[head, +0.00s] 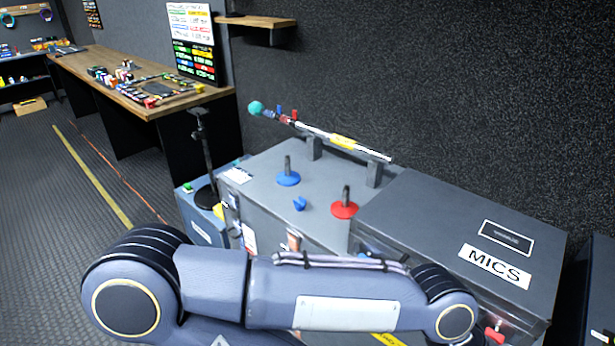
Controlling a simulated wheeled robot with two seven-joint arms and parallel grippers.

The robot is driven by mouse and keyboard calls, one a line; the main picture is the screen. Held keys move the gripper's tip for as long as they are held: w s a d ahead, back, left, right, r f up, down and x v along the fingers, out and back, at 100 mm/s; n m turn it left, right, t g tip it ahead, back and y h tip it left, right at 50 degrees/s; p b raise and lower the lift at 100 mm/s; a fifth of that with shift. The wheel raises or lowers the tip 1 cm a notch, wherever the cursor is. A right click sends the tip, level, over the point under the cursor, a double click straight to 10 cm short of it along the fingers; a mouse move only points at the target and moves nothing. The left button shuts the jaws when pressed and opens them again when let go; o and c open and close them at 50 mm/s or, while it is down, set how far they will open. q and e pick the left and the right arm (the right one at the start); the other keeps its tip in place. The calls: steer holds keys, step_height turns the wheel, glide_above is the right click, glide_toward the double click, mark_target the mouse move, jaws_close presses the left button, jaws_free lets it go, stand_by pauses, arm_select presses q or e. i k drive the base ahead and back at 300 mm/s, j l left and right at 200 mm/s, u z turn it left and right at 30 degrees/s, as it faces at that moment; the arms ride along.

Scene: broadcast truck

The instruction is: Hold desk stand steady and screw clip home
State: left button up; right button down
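Two small desk stands stand upright on the grey case top, each a round base with a short dark post. One has a blue base (288,180); the other has a red base (345,209) and is nearer and to the right. A small blue piece (300,204), perhaps a clip, lies loose between them, apart from both. Neither of my grippers shows. One of my arms crosses the bottom of the head view and hides the near side of the case.
A grey case (262,200) carries a pole (343,142) on two supports along its back. A closed case labelled MICS (450,225) stands to the right. A black stand (206,160) is at the left. A cluttered wooden bench (140,85) is further back; floor at left is clear.

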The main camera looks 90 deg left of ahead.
mark_target(287, 178)
steer(key=u, duration=3.05)
